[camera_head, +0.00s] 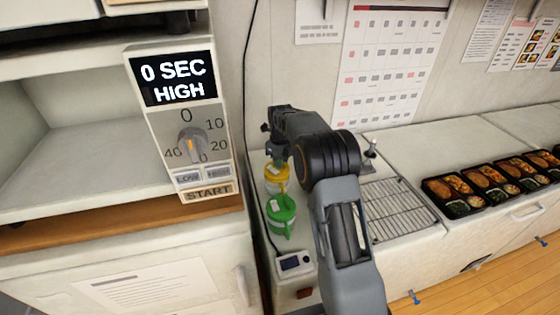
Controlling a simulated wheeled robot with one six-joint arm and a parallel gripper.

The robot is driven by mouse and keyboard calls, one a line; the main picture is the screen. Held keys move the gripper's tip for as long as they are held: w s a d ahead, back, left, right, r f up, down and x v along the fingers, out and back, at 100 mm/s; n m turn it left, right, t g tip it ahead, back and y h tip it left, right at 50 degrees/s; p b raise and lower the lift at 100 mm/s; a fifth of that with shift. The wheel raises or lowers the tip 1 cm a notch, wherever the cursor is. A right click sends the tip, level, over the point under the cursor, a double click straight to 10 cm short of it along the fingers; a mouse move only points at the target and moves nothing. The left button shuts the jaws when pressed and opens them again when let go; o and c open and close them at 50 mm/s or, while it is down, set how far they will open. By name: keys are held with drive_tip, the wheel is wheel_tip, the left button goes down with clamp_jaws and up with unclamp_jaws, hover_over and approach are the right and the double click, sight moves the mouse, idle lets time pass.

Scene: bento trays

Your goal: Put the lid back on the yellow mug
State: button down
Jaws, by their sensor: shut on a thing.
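The yellow mug (275,188) stands on the narrow counter left of my arm, behind the green mug. Its yellow lid (276,170) shows at the top of the mug, directly under my gripper. My gripper (278,160) points down and is shut on the lid. The fingertips are small and partly hidden by my own wrist, so I cannot tell whether the lid is fully seated on the rim or slightly above it.
A green mug (281,214) stands in front of the yellow one. A small device with a display (295,263) lies nearer. A wire rack (398,210) and several filled bento trays (455,190) are to the right. A control panel (183,125) stands left.

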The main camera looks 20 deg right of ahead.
drive_tip(key=c, duration=0.6)
unclamp_jaws()
drive_tip(key=shift+o, duration=0.2)
drive_tip(key=shift+r+p, duration=2.7)
drive_tip(key=shift+r, duration=0.8)
drive_tip(key=shift+c, duration=0.3)
clamp_jaws()
drive_tip(key=shift+f, duration=0.35)
